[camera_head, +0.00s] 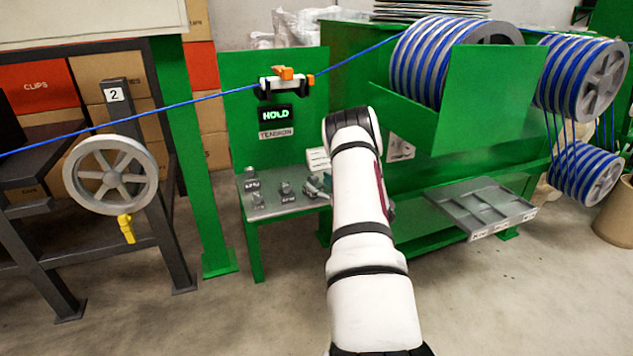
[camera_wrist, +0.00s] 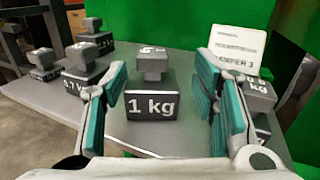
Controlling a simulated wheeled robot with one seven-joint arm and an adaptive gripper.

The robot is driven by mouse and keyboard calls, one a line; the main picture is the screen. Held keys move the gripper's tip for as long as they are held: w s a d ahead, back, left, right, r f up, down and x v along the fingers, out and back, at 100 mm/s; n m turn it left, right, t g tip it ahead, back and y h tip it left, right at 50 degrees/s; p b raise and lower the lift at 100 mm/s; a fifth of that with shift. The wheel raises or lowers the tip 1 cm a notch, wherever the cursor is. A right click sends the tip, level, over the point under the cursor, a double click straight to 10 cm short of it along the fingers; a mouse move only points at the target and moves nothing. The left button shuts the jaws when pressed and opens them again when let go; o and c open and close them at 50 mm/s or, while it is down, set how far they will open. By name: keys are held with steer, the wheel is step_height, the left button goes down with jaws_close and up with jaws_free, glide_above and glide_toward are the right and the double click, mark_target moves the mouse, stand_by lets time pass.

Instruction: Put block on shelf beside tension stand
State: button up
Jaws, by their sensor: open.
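A grey block marked "1 kg" (camera_wrist: 152,106) with a knob on top appears upright on the grey shelf (camera_wrist: 50,98). My gripper (camera_wrist: 162,78) is open with its teal-padded fingers on either side of this block. A gap shows at the right finger; whether the left finger touches is unclear. In the head view the shelf (camera_head: 262,212) juts from the green tension stand (camera_head: 235,95), below its "HOLD" display (camera_head: 276,115). My gripper (camera_head: 318,185) is at the shelf's right part, partly hidden by my arm, which also hides the 1 kg block there.
Several other grey weights (camera_wrist: 83,68) stand left of the block. Another weight (camera_wrist: 259,94) and a white label card (camera_wrist: 236,48) are at right, close to the right finger. A blue cable (camera_head: 205,98) runs above the shelf. A grey tray (camera_head: 475,205) lies to the right.

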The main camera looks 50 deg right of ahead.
steer(key=s+a+p, duration=0.1)
steer(key=s+a, duration=0.1)
steer(key=s, duration=0.7)
steer(key=w+a+r+n+g+y, duration=0.1)
steer(key=w+a+r+n+y, duration=0.4)
steer(key=a+r, duration=0.35)
steer(key=w+a+r+n+g+y, duration=0.1)
steer(key=w+a+r+n+y, duration=0.35)
steer(key=a+r, duration=0.4)
steer(key=s+a+r+n+g+y, duration=0.25)
steer(key=a+r+n+g, duration=0.2)
steer(key=a, duration=0.75)
steer(key=s+a+r+n+g+y, duration=0.1)
steer(key=a+r+n+g+y, duration=0.3)
steer(key=a, duration=0.7)
steer(key=s+a+r+n+g+h, duration=0.35)
steer(key=s+a+n+g, duration=0.6)
steer(key=s+a, duration=0.7)
steer(key=s+d+f+n+t+h, duration=0.1)
steer(key=s+d+f+n+h, duration=0.1)
steer(key=s, duration=0.6)
steer(key=s+d+f+n+t+h, duration=0.1)
steer(key=s+d+f+n+h, duration=0.1)
steer(key=s+d+n+h, duration=0.2)
steer(key=s+n+h, duration=0.3)
steer(key=n, duration=0.1)
steer(key=shift+s+d+t, duration=0.2)
steer(key=shift+s+t, duration=0.2)
